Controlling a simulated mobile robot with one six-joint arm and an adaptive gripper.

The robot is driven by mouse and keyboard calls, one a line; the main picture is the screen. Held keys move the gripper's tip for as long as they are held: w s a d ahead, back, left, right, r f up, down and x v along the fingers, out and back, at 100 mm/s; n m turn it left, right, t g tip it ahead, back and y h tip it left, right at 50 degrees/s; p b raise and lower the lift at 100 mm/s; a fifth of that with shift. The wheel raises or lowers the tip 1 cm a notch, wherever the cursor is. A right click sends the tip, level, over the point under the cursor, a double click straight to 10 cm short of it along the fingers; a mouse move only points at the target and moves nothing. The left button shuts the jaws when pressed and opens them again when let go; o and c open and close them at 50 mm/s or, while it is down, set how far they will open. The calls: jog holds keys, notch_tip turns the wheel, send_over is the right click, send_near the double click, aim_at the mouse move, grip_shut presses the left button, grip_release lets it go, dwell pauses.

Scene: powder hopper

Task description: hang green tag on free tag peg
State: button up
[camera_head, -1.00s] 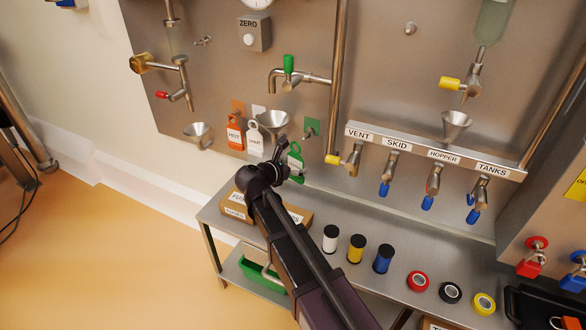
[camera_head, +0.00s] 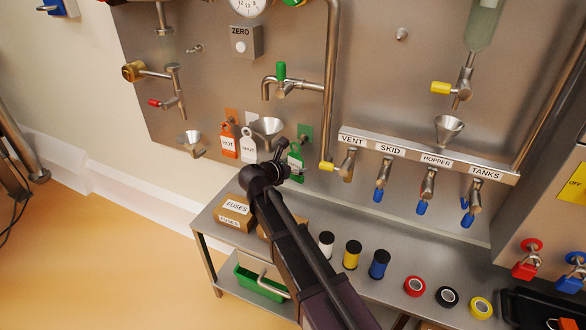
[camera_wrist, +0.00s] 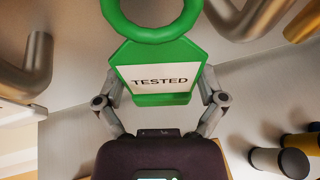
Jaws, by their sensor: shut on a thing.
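The green tag (camera_wrist: 154,72) with a white "TESTED" label and a round loop on top fills the middle of the wrist view, upright between my fingers. My gripper (camera_wrist: 160,98) is shut on its lower body. In the head view the green tag (camera_head: 295,163) is just below a green square plate (camera_head: 305,132) on the steel panel; my gripper (camera_head: 287,172) is partly hidden by my arm. An orange tag (camera_head: 228,140) and a white tag (camera_head: 248,144) hang to the left. The peg at the green plate is too small to make out clearly, and whether the loop touches it cannot be told.
A pipe with a yellow end (camera_head: 327,165) and the labelled valve rail (camera_head: 430,157) are at the right. Below, a shelf (camera_head: 345,285) holds a fuses box (camera_head: 235,209), spools and tape rolls.

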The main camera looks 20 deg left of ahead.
jog(key=shift+w, duration=0.95)
jog(key=shift+w+d+f+b, duration=0.1)
jog(key=shift+w+f+b, duration=0.45)
jog(key=shift+w, duration=0.1)
jog(key=o, duration=0.8)
jog(key=shift+c, duration=0.2)
